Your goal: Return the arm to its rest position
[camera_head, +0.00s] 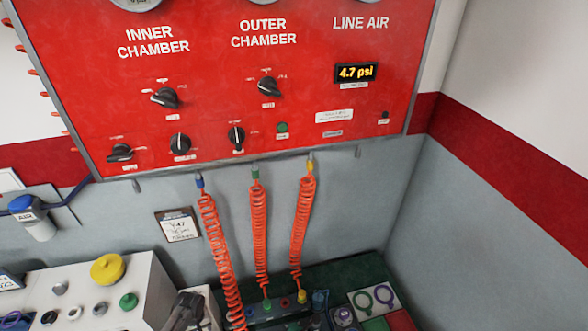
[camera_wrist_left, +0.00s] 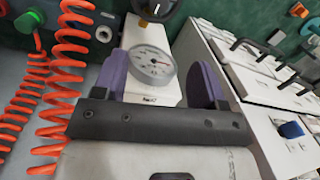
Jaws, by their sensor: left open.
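My left gripper (camera_wrist_left: 160,68) shows in the left wrist view as two purple fingers on a dark bar. The fingers stand wide apart, open, with nothing held between them. A round dial gauge (camera_wrist_left: 152,62) on a white box (camera_wrist_left: 138,35) shows in the gap between the fingers, beyond them. I cannot tell how far it is from the fingertips. I cannot make out my left gripper in the head view. My right gripper is in neither view.
A white console (camera_head: 130,275) with a yellow knob (camera_head: 107,268) stands lower left.

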